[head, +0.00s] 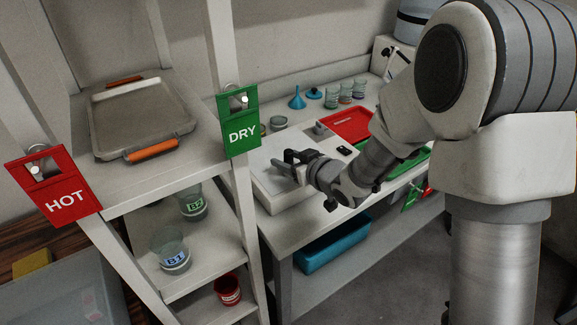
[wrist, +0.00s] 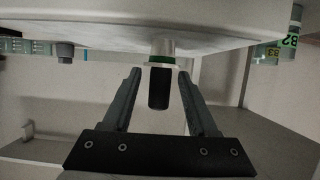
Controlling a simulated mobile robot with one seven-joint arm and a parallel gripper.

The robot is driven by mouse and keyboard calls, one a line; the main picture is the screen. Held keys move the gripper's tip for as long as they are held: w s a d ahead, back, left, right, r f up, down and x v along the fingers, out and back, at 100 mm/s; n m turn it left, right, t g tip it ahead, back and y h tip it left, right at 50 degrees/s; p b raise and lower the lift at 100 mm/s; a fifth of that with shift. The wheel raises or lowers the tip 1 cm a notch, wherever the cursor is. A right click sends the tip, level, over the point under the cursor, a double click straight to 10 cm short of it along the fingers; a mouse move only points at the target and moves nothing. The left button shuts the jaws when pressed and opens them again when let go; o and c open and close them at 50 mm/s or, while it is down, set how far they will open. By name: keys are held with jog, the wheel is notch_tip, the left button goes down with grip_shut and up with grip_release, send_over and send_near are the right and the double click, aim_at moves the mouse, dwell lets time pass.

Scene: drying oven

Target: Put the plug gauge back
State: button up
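The plug gauge shows in the wrist view as a black handle (wrist: 159,88) with a green band and a bright metal end against a pale surface (wrist: 110,32). That view is upside down, judging by its inverted labels. My gripper (wrist: 160,74) has one finger on each side of the handle, with a visible gap on both sides. In the head view my gripper (head: 284,164) is over the white box (head: 270,192) on the bench. The gauge cannot be made out clearly there. How deep its metal end sits is hidden.
A red tray (head: 350,123) and green tray (head: 413,162) lie to the right on the bench, with jars (head: 345,92) and a blue funnel (head: 297,98) behind. A shelf rack with a metal tray (head: 138,118) and DRY tag (head: 240,122) stands left. A blue bin (head: 332,245) is below.

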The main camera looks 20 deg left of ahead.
grip_shut()
dwell(0.3)
